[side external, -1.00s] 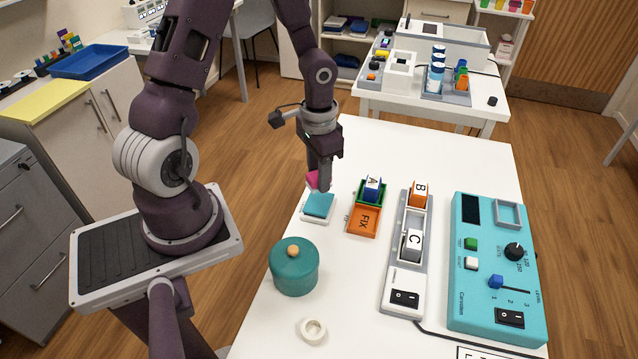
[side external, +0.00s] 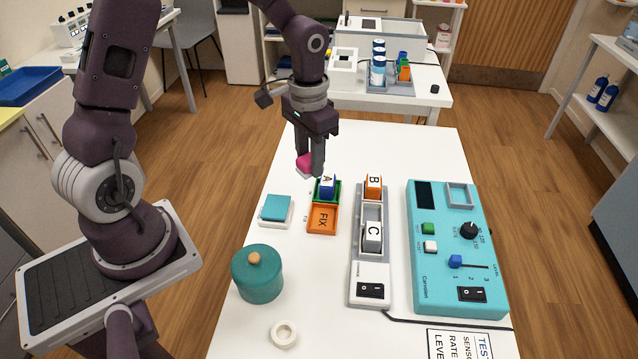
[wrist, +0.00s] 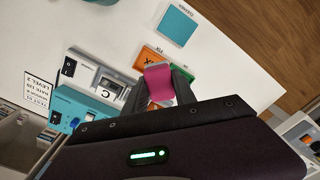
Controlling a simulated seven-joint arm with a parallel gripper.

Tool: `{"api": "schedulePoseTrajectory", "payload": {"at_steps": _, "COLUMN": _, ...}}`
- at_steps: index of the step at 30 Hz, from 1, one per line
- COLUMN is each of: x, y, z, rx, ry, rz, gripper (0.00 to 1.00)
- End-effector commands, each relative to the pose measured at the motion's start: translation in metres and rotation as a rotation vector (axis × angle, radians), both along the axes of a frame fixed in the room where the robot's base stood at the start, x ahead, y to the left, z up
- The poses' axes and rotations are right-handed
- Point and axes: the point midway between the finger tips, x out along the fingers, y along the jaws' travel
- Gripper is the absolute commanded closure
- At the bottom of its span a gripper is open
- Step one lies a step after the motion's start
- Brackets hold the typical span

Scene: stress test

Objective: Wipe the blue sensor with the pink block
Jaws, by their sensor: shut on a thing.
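My gripper (side external: 311,166) is shut on the pink block (side external: 304,163), which also shows between the fingers in the wrist view (wrist: 158,82). In the side view it is held behind and slightly left of the blue block marked A (side external: 327,186), apparently the blue sensor. That block stands upright in the green compartment (side external: 317,192). I cannot tell whether the pink block touches it. In the wrist view the blue block is not clearly visible, with the pink block and gripper in front.
An orange compartment marked FIX (side external: 322,219) adjoins the green one. A teal pad (side external: 275,207) and a lidded teal pot (side external: 257,274) are at left. A grey rack (side external: 370,275) holds blocks B (side external: 373,185) and C (side external: 372,236). A teal console (side external: 455,250) is at right.

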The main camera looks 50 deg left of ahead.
Motion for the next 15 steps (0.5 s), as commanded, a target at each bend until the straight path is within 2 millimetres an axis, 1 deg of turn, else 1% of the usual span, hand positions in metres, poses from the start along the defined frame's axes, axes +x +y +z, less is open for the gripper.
{"api": "schedulePoseTrajectory", "payload": {"at_steps": 1, "x": 0.004, "y": -0.006, "z": 0.0048, "rx": -0.003, "ry": -0.003, "rz": -0.004, "gripper": 1.0}}
{"api": "schedulePoseTrajectory", "payload": {"at_steps": 3, "x": 0.0055, "y": -0.0096, "z": 0.0074, "rx": -0.007, "ry": -0.001, "rz": -0.002, "gripper": 1.0}}
{"api": "schedulePoseTrajectory", "payload": {"at_steps": 15, "x": 0.005, "y": -0.009, "z": 0.0068, "rx": -0.007, "ry": 0.0, "rz": -0.001, "gripper": 1.0}}
